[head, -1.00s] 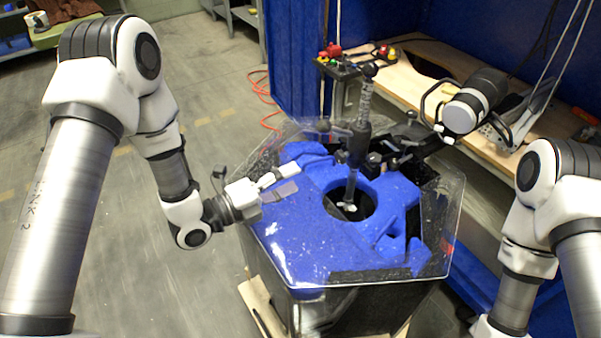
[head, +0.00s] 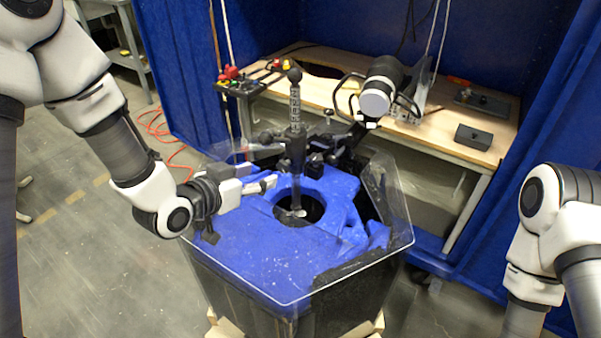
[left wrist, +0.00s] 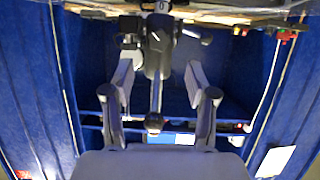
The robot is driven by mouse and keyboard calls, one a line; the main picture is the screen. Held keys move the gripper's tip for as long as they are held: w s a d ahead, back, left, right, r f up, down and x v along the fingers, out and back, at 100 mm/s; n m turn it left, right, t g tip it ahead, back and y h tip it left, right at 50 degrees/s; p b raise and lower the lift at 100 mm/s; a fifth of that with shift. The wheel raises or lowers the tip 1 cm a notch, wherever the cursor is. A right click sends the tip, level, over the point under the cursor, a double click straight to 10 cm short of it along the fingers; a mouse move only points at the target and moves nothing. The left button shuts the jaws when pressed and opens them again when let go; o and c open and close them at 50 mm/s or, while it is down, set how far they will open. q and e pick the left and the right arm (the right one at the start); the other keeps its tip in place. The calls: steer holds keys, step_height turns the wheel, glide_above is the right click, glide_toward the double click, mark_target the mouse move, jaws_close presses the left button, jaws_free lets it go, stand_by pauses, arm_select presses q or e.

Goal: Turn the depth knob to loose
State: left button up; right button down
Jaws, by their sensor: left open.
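A dark upright shaft (head: 296,115) with a graduated upper part stands over the round hole in the blue tank top (head: 255,250). A black clamp (head: 295,150) with several dark knobs holds it; I cannot tell for sure which is the depth knob. My left gripper (head: 262,178) is open, just left of the shaft and above the tank top, apart from the clamp as far as I can tell. In the left wrist view its two fingers (left wrist: 155,100) stand wide apart, with the shaft and a dark round knob (left wrist: 154,122) seen between them. My right gripper is out of view.
A clear hexagonal lid edge (head: 400,238) surrounds the tank top. A black and white cylindrical unit (head: 377,92) is behind the clamp. A wooden bench (head: 440,130) with a control box (head: 474,137) stands behind. Blue curtains (head: 180,70) hang around it. Floor at left is open.

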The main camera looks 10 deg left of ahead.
mark_target(282, 167)
arm_select(q)
steer(key=x, duration=0.8)
steer(key=shift+d, duration=0.15)
jaws_close()
